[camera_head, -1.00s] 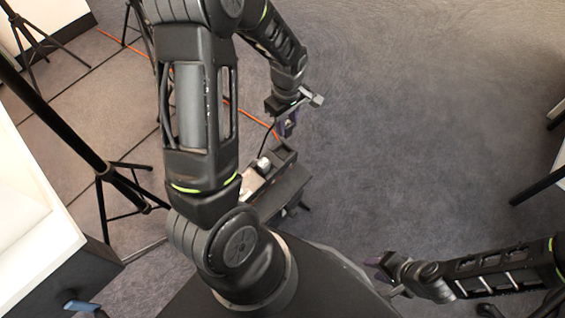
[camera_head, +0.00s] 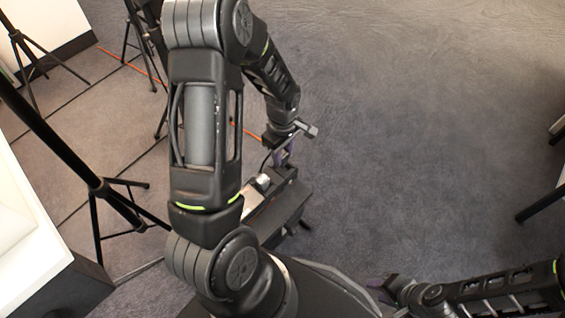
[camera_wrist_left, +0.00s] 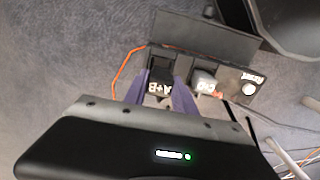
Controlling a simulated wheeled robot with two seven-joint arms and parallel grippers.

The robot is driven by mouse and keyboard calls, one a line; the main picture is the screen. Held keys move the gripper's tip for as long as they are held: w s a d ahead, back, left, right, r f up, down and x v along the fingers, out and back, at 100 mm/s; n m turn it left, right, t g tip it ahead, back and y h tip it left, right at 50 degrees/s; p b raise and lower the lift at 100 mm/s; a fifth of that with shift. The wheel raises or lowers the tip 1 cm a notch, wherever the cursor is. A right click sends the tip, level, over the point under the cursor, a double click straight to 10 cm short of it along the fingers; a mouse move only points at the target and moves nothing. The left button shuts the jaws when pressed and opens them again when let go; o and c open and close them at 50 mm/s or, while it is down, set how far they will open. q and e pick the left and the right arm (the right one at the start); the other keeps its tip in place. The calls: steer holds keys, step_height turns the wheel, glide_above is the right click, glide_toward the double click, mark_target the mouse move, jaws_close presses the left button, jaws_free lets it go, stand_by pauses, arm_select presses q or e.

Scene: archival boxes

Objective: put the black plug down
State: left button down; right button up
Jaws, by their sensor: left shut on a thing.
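In the left wrist view the purple fingers of my left gripper (camera_wrist_left: 160,92) are shut on the black plug (camera_wrist_left: 161,68). The plug is at the dark box (camera_wrist_left: 205,35), beside the label "A+B". I cannot tell whether it touches the box or sits in a socket. In the head view my left gripper (camera_head: 284,156) is low over the far end of the box (camera_head: 290,203), and the plug is not clearly visible there. My right gripper (camera_head: 387,287) is at the lower right, away from the box; its fingers are too unclear to judge.
A grey-white block (camera_wrist_left: 207,82) with a label sits beside the plug, and a white button (camera_wrist_left: 249,89) marked "RESET" lies further right. An orange cable (camera_wrist_left: 124,72) runs left of the plug. A black tripod (camera_head: 100,190) stands left. Carpet (camera_head: 420,130) to the right is clear.

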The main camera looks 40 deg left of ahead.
arm_select(q)
steer(key=shift+f+b, duration=0.55)
steer(key=shift+f, duration=1.3)
steer(key=shift+f, duration=0.1)
steer(key=c, duration=1.5)
jaws_free()
steer(key=shift+f, duration=0.1)
steer(key=o, duration=0.5)
